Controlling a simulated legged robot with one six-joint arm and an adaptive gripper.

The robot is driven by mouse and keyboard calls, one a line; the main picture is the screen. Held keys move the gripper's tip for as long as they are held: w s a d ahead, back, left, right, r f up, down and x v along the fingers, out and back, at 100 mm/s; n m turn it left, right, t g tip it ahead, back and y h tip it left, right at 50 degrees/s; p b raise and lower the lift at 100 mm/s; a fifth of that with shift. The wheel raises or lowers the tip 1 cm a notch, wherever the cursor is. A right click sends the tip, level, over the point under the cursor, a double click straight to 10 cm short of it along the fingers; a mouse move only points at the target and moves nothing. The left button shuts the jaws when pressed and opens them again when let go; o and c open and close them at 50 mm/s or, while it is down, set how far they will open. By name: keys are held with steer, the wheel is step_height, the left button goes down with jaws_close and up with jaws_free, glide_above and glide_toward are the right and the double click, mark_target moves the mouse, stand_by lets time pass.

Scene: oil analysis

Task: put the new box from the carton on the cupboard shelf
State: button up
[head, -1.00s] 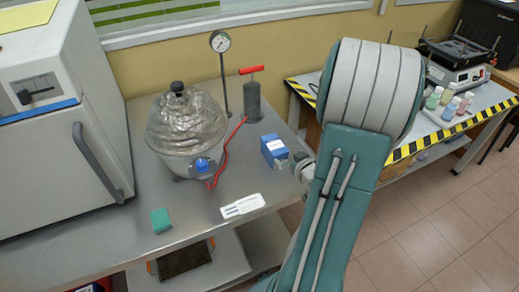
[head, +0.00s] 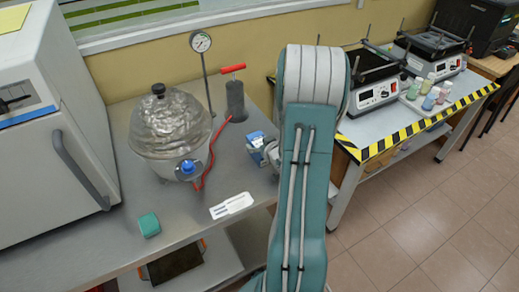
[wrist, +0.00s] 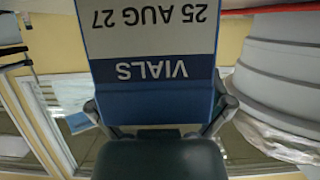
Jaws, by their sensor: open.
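A blue and white box (head: 257,146) stands on the metal bench. In the wrist view the box (wrist: 155,60) fills the upper middle, its upside-down label reading "VIALS" and "25 AUG 27". My gripper (wrist: 161,108) is open, with one finger at each side of the box's blue end; I cannot tell whether they touch it. In the head view my gripper (head: 271,153) is at the box's right side, partly hidden by my arm. I cannot make out the carton or a cupboard shelf in these views.
A white card (head: 232,205) and green block (head: 149,225) lie in front. A white cabinet (head: 60,120) stands left; a striped-edge table (head: 400,130) right.

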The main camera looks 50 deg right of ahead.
steer(key=shift+d, duration=0.15)
steer(key=c, duration=1.1)
